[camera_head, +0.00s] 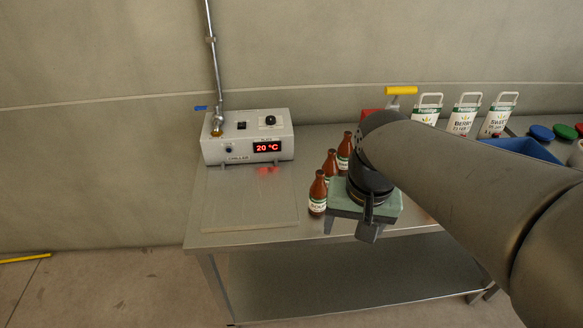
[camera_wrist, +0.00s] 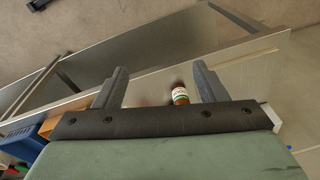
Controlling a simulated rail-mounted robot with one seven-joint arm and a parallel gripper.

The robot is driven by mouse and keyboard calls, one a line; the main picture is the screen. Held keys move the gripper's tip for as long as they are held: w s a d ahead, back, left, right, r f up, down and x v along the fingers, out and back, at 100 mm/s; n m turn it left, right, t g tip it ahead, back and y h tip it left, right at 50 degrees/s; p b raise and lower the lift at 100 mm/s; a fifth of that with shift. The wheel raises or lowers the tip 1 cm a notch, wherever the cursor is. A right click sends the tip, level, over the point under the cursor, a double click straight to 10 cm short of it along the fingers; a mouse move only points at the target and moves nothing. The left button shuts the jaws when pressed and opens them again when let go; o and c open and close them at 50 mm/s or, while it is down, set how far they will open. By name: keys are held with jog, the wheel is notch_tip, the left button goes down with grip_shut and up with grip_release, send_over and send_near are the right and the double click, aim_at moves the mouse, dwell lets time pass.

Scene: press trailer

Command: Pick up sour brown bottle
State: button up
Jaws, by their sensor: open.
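Three brown bottles with white-and-green labels stand upright in a slanting row on the steel table. The front bottle (camera_head: 318,193) has a label that seems to read "SOUR". The middle bottle (camera_head: 330,165) and the back bottle (camera_head: 345,150) have labels too small to read. My gripper (camera_wrist: 160,78) is open and empty, just right of the row in the head view, pointing down. In the wrist view one brown bottle (camera_wrist: 180,94) shows between the fingers, nearer the right one, partly hidden by the gripper body. I cannot tell whether the fingers are around it.
A chiller box (camera_head: 247,137) reading 20 °C stands at the back left, with a bare plate (camera_head: 250,197) before it. White handled containers (camera_head: 464,114) and a blue bin (camera_head: 522,149) stand to the right. My arm hides much of the table's right side.

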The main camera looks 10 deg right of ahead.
jog(key=w+d+r+m+b, duration=0.2)
jog(key=w+m+b, duration=0.35)
jog(key=w, duration=0.65)
jog(key=m+g+y+b, duration=0.1)
jog(key=m+b, duration=0.5)
jog(key=m, duration=0.6)
send_near(321, 172)
jog(key=f, duration=0.7)
jog(key=shift+a+b, duration=0.35)
jog(key=shift+w+a+f+p, duration=0.1)
jog(key=shift+a+f+p, duration=0.1)
jog(key=shift+f, duration=1.15)
jog(key=shift+w+a+f+p, duration=0.1)
jog(key=shift+a+f, duration=0.1)
jog(key=shift+f, duration=1.15)
grip_shut()
